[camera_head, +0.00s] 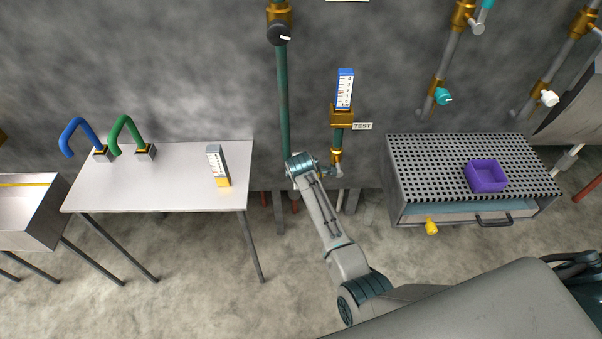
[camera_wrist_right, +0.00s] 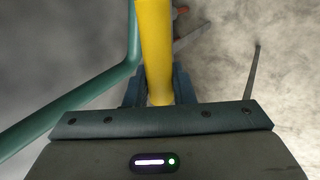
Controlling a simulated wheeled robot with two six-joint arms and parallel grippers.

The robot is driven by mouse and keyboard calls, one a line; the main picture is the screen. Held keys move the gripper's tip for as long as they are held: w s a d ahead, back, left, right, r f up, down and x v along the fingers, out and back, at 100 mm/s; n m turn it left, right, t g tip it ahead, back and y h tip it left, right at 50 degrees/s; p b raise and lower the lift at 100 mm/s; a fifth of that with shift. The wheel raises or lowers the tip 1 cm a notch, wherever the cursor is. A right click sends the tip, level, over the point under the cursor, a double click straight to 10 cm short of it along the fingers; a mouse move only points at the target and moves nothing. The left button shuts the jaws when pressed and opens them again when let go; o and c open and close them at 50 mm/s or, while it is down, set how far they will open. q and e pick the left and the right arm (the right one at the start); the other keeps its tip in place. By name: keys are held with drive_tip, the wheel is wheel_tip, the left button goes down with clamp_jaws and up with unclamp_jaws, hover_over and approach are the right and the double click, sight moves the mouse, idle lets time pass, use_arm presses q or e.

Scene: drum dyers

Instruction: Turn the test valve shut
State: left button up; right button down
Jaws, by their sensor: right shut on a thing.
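The test valve (camera_head: 337,156) is a brass fitting on a short green pipe, low on the wall beside a white TEST label (camera_head: 362,126). My right gripper (camera_head: 327,170) is at the valve. In the right wrist view, its fingers (camera_wrist_right: 158,92) are shut on a thick yellow bar (camera_wrist_right: 155,45), which looks like the valve's handle. The bar runs up and away from the fingers. In the head view my gripper hides this handle, so its angle to the pipe cannot be told. My left gripper is not in view.
A tall green pipe (camera_head: 283,110) with a black knob stands just left of the valve. A blue-capped gauge (camera_head: 345,88) is above it. A white table (camera_head: 110,190) stands left; a perforated bench (camera_head: 430,160) with a purple tray (camera_head: 487,190) stands right.

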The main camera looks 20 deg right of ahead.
drive_tip(key=shift+s+f, duration=0.1)
drive_tip(key=shift+f, duration=0.1)
drive_tip(key=c, duration=1.3)
unclamp_jaws()
drive_tip(key=shift+r, duration=0.1)
drive_tip(key=b+v, duration=0.1)
drive_tip(key=v, duration=0.9)
drive_tip(key=shift+a+r, duration=0.15)
drive_tip(key=shift+r, duration=0.15)
